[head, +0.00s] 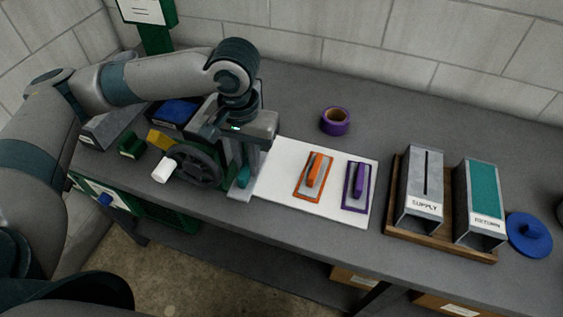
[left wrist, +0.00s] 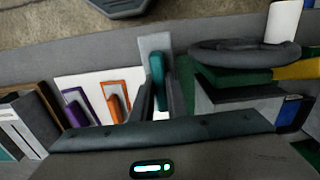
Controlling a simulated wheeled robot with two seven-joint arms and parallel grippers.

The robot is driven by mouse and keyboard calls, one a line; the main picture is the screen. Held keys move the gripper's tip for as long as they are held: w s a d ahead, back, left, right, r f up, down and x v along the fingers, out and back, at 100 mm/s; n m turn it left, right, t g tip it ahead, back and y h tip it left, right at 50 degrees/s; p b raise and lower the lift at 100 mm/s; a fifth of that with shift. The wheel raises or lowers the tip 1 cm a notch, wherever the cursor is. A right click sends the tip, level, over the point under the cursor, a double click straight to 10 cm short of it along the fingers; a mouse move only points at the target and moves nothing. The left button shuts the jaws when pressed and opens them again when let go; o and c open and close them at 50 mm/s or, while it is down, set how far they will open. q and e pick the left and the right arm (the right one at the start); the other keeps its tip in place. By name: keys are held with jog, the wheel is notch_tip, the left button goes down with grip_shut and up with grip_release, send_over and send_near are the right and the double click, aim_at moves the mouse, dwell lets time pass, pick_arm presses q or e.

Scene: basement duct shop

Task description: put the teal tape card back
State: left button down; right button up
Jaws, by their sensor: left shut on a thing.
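My left gripper (head: 245,172) is shut on the teal handle (head: 243,178) of a card with a grey plate (head: 238,192), left of the white mat. In the left wrist view the teal handle (left wrist: 157,78) stands between my fingers (left wrist: 161,98), with the grey plate (left wrist: 155,45) beyond it. An orange card (head: 314,174) and a purple card (head: 357,187) lie side by side on the white mat (head: 283,202). Whether the held card touches the bench or mat is unclear. My right gripper is not in view.
A black handwheel (head: 196,166) stands close left of the gripper. A wooden tray (head: 440,242) holds the SUPPLY duct (head: 422,182) and the RETURN duct (head: 481,188), which has a teal face. A purple tape roll (head: 335,121) sits behind the mat, a blue lid (head: 530,235) at right.

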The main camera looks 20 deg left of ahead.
pick_arm(q)
jog(key=shift+w+d+r+m, duration=0.1)
jog(key=shift+w+d+m, duration=0.3)
jog(key=shift+m, duration=0.5)
jog(key=shift+w+d+r+m+p, duration=0.1)
jog(key=shift+w+d+m+p, duration=0.3)
jog(key=shift+m, duration=0.8)
jog(key=w+d+r+m+p, duration=0.1)
jog(key=w+d+m, duration=0.3)
jog(key=m, duration=1.2)
jog(key=w+d+r+m+p, duration=0.1)
jog(key=w+d+m, duration=0.3)
jog(key=d+m, duration=0.5)
jog(key=m+p, duration=0.1)
jog(key=m, duration=0.6)
jog(key=shift+d, duration=0.4)
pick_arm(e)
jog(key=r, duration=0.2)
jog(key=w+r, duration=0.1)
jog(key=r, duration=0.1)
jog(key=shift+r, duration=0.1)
pick_arm(q)
jog(key=shift+a, duration=0.1)
